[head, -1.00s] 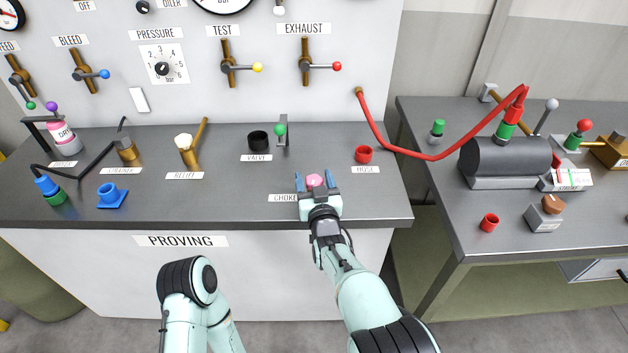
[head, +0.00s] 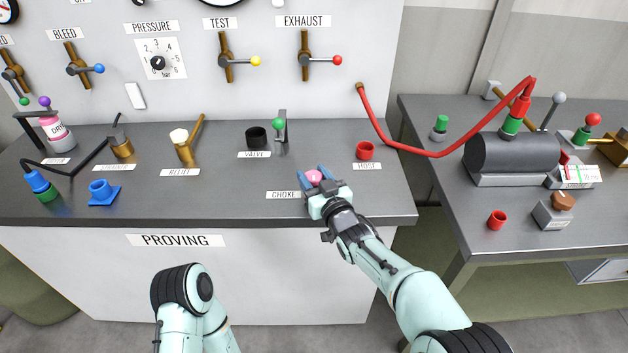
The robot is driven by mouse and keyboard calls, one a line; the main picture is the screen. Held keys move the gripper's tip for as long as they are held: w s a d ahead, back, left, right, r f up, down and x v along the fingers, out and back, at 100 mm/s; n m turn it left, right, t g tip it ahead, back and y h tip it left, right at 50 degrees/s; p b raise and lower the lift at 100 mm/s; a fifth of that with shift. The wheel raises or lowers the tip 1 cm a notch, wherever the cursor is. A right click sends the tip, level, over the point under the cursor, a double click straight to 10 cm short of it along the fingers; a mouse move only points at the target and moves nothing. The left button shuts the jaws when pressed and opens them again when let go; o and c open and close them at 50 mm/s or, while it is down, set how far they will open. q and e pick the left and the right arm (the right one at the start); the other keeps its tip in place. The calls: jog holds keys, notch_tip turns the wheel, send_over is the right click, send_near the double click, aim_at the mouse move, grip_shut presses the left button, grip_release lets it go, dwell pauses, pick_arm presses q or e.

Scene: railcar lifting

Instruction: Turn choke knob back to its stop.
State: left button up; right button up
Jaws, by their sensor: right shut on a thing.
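The choke knob (head: 314,176) is a small pink knob on the dark bench top, beside the label CHOKE. My right gripper (head: 317,175) reaches it from the front right, with its blue fingers shut on either side of the knob. The gripper body is tilted, and it hides the lower part of the knob and the bench around it. My left arm shows at the lower left; its gripper is not in view.
The bench (head: 240,205) carries a black valve cup (head: 256,137), a green-knobbed lever (head: 279,125) and a red hose cup (head: 367,151) behind the knob. A red hose (head: 405,153) runs to the right table. The bench front is clear left of the knob.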

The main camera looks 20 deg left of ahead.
jog(key=shift+r, duration=0.45)
jog(key=o, duration=1)
jog(key=shift+f, duration=0.15)
jog(key=shift+f, duration=0.1)
jog(key=shift+s+d, duration=0.2)
jog(key=b+v, duration=0.1)
jog(key=v, duration=1.2)
jog(key=shift+w, duration=0.1)
